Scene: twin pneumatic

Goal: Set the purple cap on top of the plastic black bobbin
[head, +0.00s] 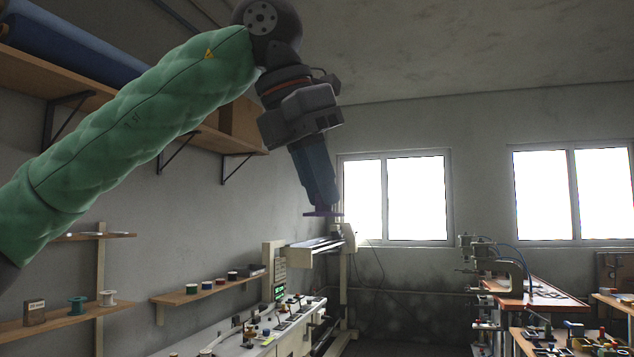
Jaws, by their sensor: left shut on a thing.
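My left gripper (321,205) hangs down from my green-sleeved arm, high in the upper middle of the head view. It is shut on a thin, flat purple piece, which looks like the purple cap (323,214). The cap is held roughly level in the air, in front of the left window's edge. I cannot pick out the plastic black bobbin with certainty; several dark small items on the benches are too small to tell. My right gripper is not in view.
A long bench (240,342) with several small parts runs along the left wall. At right stand a table (540,296) with a clamp-like machine (505,266) and a cluttered bench (560,350).

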